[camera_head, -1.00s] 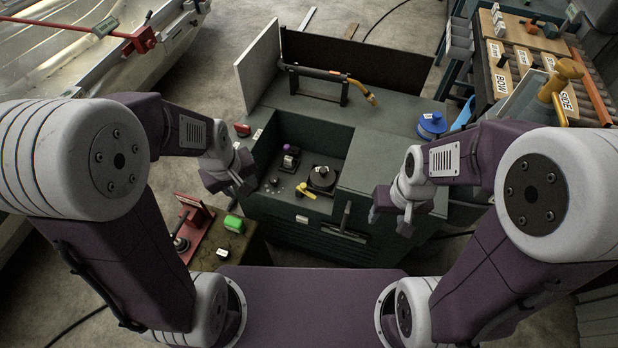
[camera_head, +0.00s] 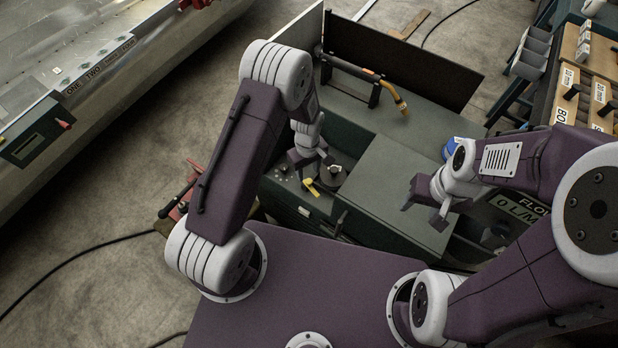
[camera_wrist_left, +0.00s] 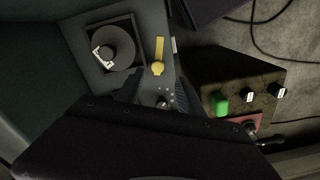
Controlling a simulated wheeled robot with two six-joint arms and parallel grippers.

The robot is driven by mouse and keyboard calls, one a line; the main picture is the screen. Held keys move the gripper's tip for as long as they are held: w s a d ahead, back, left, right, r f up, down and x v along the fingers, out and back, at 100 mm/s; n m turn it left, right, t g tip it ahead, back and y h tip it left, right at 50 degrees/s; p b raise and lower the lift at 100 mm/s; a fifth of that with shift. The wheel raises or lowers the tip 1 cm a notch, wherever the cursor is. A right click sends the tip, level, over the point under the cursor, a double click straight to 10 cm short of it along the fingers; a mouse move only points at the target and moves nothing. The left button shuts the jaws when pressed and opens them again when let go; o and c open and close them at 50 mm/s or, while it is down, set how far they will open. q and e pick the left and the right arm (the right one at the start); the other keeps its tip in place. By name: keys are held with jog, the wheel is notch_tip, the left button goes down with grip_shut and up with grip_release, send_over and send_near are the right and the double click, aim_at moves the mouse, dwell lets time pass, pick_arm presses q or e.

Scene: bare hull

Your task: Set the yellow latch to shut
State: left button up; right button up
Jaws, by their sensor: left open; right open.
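In the left wrist view the latch (camera_wrist_left: 159,55) has a round hub and a straight bar pointing up the picture, beside a dark round disc (camera_wrist_left: 117,46) on a square plate. My left gripper (camera_head: 309,161) is over the recess, close to the latch. In the left wrist view its fingers (camera_wrist_left: 156,92) are apart and empty, with the latch just beyond them. My right gripper (camera_head: 424,212) is open and empty above the cabinet's right side.
A torch (camera_head: 399,103) rests on a stand on the cabinet (camera_head: 392,190). The metal hull (camera_head: 105,65) is at left, a tool rack (camera_head: 574,75) at right. Floor between hull and cabinet is mostly clear.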

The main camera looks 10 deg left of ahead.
aim_at(309, 180)
pick_arm(q)
jog(key=f, duration=0.5)
jog(key=shift+w+d+f, duration=0.2)
jog(key=shift+w+d, duration=0.05)
jog(key=shift+w, duration=0.05)
jog(key=shift+s+a+f, duration=0.15)
jog(key=shift+f, duration=0.35)
jog(key=shift+c, duration=0.9)
grip_shut()
